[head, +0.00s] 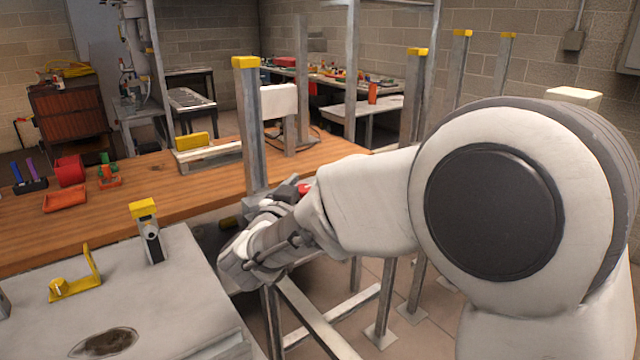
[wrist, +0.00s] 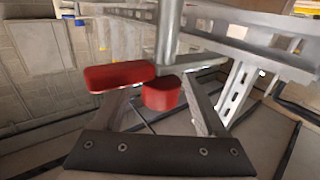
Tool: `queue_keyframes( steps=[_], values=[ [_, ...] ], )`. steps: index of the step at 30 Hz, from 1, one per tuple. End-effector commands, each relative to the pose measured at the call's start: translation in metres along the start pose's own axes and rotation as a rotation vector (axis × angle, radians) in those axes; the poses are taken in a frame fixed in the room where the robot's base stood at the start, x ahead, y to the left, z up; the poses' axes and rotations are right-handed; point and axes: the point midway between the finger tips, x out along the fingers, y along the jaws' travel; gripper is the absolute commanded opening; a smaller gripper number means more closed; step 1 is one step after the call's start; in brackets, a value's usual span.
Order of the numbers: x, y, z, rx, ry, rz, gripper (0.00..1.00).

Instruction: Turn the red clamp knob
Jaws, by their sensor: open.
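The red clamp knob shows in the wrist view as two red parts: a long rounded one (wrist: 118,76) at the left and a shorter one (wrist: 162,94) in the middle. A grey metal rod rises just above the shorter part. My gripper (wrist: 158,88) is open, its two dark fingers spread on either side of the shorter part. The longer part overlaps the left fingertip in the picture; I cannot tell whether they touch. In the head view only a small red patch (head: 304,188) shows beside my wrist; my arm hides most of this area.
A grey post (head: 249,125) with a yellow cap stands close behind my wrist. A wooden bench (head: 130,208) and a grey table (head: 180,300) with a yellow bracket (head: 76,284) lie to the left. Several more metal posts stand behind my arm.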

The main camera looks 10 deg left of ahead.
Motion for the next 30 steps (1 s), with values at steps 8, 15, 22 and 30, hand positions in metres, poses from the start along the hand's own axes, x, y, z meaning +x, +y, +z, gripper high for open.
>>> queue_keyframes(
  steps=[8,15,22,30],
  values=[
    [0.0096,0.0003,0.0,0.0,0.0,0.0,0.74],
    [0.0091,0.0001,0.0,0.0,0.0,0.0,0.56],
    [0.0089,0.0001,-0.0001,0.0,0.0,0.0,0.15],
    [0.0088,0.0002,0.0,0.0,0.0,-0.003,0.0]
  ],
)
